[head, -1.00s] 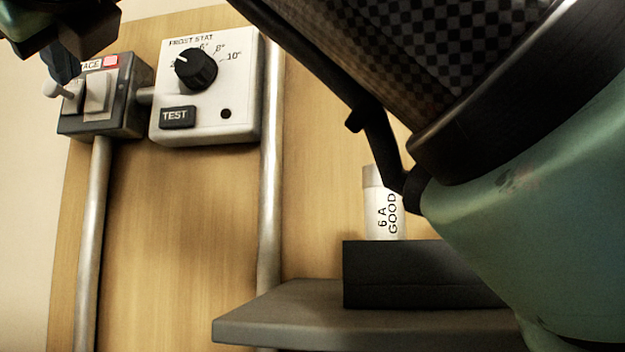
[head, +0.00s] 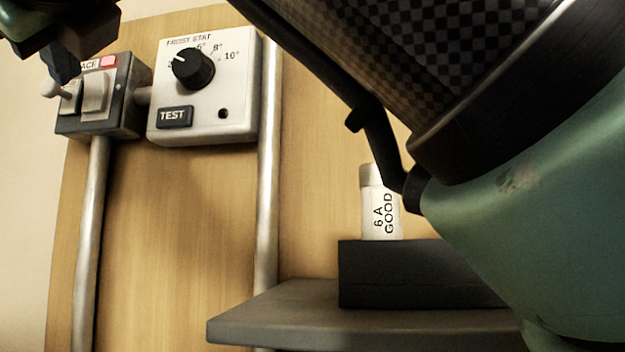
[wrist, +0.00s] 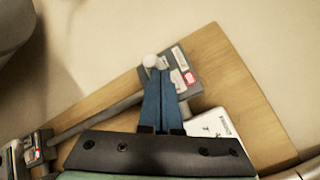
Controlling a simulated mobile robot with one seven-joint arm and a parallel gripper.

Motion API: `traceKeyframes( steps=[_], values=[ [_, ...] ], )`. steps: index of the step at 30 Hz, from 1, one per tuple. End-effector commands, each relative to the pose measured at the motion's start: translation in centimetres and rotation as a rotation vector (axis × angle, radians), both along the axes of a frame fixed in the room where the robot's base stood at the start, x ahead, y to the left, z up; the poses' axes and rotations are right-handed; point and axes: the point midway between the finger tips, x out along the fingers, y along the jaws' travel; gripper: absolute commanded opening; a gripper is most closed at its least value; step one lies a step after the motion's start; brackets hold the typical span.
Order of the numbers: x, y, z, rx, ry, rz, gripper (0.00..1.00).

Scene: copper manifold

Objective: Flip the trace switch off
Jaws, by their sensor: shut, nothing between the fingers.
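The trace switch is a dark grey box (head: 125,112) at the upper left of the head view, on a wooden panel. It has a lever with a round white knob (head: 49,88), a pale plate and a red indicator beside a partly hidden label. The knob also shows in the wrist view (wrist: 150,60), just beyond my fingertips. My gripper (wrist: 159,72) has its blue fingers together, with nothing between them. In the head view the fingertips (head: 63,76) overlap the top of the lever area. I cannot tell whether they touch the lever.
A white frost stat box (head: 240,110) with a black dial and a TEST button is right of the switch. Metal pipes run down the panel (head: 190,220). A grey shelf (head: 260,318) carries a black block (head: 400,275) and a white cylinder marked 6A GOOD (head: 375,215).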

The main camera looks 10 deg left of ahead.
Motion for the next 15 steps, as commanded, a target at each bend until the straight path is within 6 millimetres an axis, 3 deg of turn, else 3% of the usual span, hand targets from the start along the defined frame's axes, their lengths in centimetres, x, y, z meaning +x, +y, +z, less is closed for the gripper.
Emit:
traceKeyframes(
  steps=[15],
  values=[
    [0.67, -0.06, 0.1, 0.0, 0.001, -0.001, 0.0]
  ],
)
